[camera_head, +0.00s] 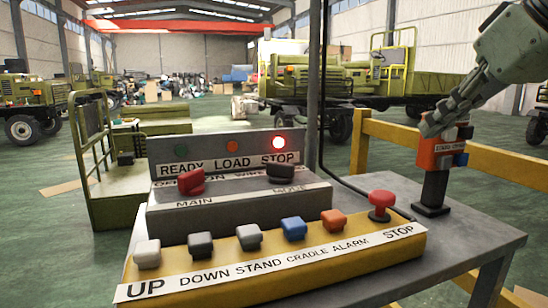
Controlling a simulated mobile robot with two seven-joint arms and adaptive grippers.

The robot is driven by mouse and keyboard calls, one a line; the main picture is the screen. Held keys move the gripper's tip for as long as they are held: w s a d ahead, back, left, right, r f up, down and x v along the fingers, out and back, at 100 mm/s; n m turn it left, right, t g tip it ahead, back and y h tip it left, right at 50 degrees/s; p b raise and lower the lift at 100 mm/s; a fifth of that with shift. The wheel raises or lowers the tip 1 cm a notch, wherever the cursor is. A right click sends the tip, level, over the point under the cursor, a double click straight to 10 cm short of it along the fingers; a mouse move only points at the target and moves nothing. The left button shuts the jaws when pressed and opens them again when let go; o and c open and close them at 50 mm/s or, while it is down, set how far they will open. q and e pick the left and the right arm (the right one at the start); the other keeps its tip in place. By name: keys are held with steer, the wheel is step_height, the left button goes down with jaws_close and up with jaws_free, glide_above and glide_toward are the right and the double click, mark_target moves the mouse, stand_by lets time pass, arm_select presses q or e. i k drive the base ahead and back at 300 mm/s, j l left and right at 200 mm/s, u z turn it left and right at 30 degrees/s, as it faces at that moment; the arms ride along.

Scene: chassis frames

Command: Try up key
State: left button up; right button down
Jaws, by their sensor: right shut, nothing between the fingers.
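The UP key (147,254) is a pale grey-white button at the left end of a yellow key panel (300,275), above the printed word UP. Beside it run the dark DOWN key (200,245), the grey STAND key (249,236), the blue CRADLE key (294,228), the orange ALARM key (333,221) and the red STOP mushroom button (381,204). My right gripper (432,126) is at the upper right, shut and empty, far from the UP key. Its tips are at the top of an orange box; I cannot tell whether they touch. My left gripper is out of view.
The orange box (443,160) stands on a dark post at the table's right. Behind the keys, a grey console (240,205) has a red and a black knob; its red STOP lamp (278,142) is lit. A thin pole and cable rise behind. A yellow rail (500,160) runs beyond the table.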

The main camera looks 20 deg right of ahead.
mark_target(146, 255)
steer(key=k+j, duration=1.2)
steer(key=j, duration=0.15)
